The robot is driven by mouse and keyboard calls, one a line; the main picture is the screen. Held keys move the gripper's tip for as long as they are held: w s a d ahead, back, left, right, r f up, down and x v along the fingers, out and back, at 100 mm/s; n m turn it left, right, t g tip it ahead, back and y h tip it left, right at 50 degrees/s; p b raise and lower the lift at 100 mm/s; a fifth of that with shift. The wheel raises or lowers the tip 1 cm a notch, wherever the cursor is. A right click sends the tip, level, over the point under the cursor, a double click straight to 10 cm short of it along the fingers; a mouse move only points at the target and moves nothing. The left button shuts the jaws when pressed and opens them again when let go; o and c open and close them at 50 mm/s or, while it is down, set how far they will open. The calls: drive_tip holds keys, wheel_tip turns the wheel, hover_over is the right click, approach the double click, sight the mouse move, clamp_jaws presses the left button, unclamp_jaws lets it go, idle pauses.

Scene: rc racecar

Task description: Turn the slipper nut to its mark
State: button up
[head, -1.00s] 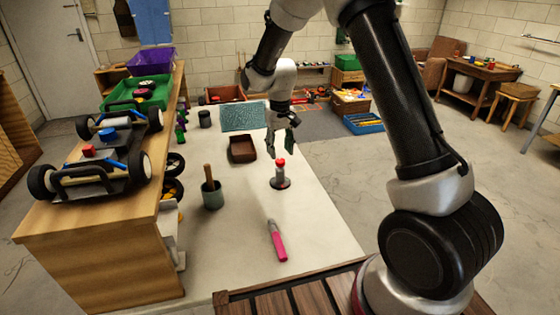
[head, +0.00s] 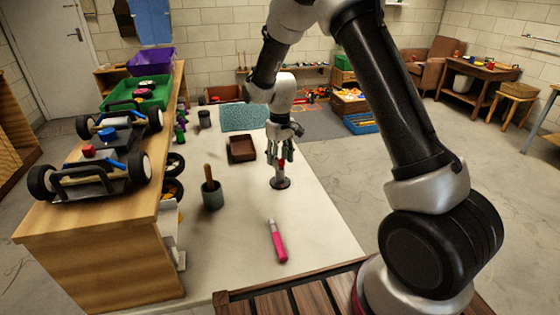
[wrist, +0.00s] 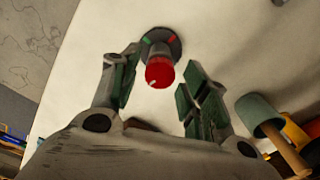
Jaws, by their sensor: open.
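The red slipper nut (wrist: 160,72) sits on top of a small upright post with a round dark base (head: 281,183). In the wrist view the nut has a short white line on its rim. My gripper (head: 282,157) points down above the post. In the wrist view my gripper (wrist: 160,66) is open, with one green-padded finger on each side of the nut and gaps between. Whether the fingertips are level with the nut is hard to tell. In the head view the fingers partly hide the nut.
A grey-green cup (head: 212,197) with a wooden handle stands left of the post. A pink-handled tool (head: 278,245) lies in front. A brown tray (head: 242,148) and teal mat (head: 244,118) lie behind. A wooden bench with a racecar (head: 90,178) borders the left. The table's right side is clear.

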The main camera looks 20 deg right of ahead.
drive_tip(key=n, duration=0.4)
drive_tip(key=shift+n, duration=0.3)
drive_tip(key=n, duration=0.7)
drive_tip(key=shift+n, duration=0.4)
drive_tip(key=n, duration=0.4)
drive_tip(key=c, duration=0.9)
drive_tip(key=shift+c, duration=0.2)
drive_tip(key=shift+m, duration=1.6)
